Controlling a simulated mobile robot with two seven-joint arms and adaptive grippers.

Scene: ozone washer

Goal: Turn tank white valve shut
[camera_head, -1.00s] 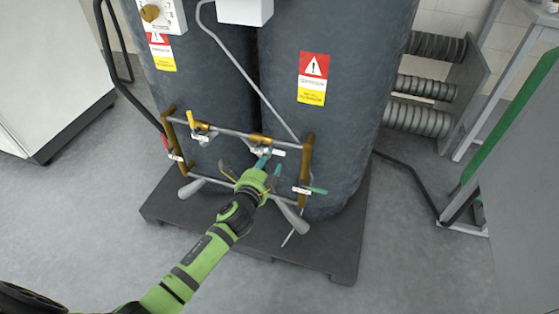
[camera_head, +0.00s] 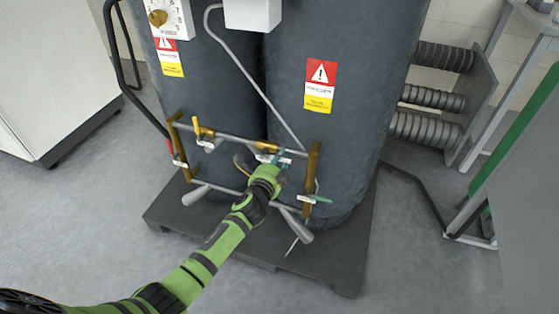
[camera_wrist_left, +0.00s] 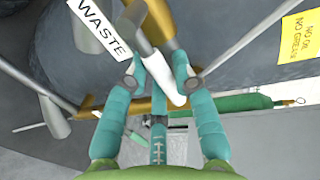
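The white valve handle (camera_wrist_left: 158,72) shows as a pale lever in the left wrist view, slanting down from a brass fitting beside a tag reading WASTE (camera_wrist_left: 100,27). My left gripper (camera_wrist_left: 156,70) has its teal fingers spread, with the lever between them. The lever's lower end lies close to the right finger; I cannot tell whether they touch. In the head view my left gripper (camera_head: 270,163) is at the middle of the pipe frame on the dark tanks (camera_head: 335,145) and hides most of the white handle. My right gripper is not in view.
A yellow handle (camera_head: 196,127) is left on the same frame, and a green handle (camera_head: 317,198) is at its right post. Grey cones (camera_head: 196,195) stick out below. The tanks stand on a dark pallet (camera_head: 340,262). A white cabinet (camera_head: 50,70) stands left.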

